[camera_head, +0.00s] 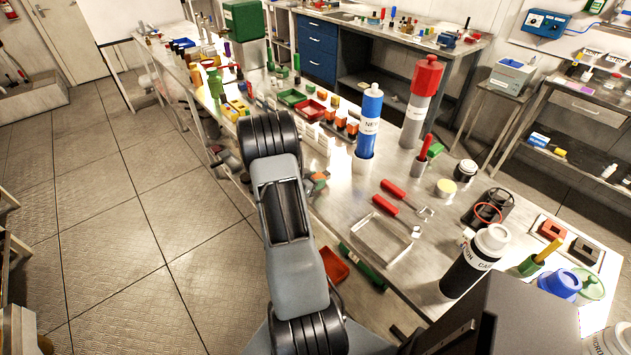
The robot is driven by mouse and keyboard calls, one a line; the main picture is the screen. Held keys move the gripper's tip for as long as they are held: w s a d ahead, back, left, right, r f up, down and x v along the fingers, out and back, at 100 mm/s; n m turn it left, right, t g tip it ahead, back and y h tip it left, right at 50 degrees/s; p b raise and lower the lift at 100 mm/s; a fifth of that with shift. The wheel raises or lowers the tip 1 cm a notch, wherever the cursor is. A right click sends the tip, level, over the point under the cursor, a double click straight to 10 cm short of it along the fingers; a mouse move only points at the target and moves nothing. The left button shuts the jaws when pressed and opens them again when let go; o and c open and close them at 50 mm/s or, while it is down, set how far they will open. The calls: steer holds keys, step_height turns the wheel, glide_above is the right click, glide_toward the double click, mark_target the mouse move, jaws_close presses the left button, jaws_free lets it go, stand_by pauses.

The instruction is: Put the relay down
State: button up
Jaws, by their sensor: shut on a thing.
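Several small orange blocks with dark and pale parts, which look like relays (340,123), stand in a row on the steel bench behind the blue-capped bottle's left side. A red-orange block (551,230) and a black block (585,251) sit in a pale tray at the right end of the bench; I cannot tell whether either is a relay. My grey arm link with black joints rises through the middle of the view and covers part of the bench's front edge. My gripper and anything in it are not visible here.
A blue-capped bottle (370,120), a red-capped bottle (423,95) and a black bottle (475,262) stand upright on the bench. Red-handled tools (385,205) lie near a clear shallow tray (382,238). Green (292,98) and red (311,109) trays lie farther back. Open floor (110,220) is at left.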

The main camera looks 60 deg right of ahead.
steer(key=shift+f, duration=0.3)
steer(key=shift+f, duration=0.2)
steer(key=o, duration=1)
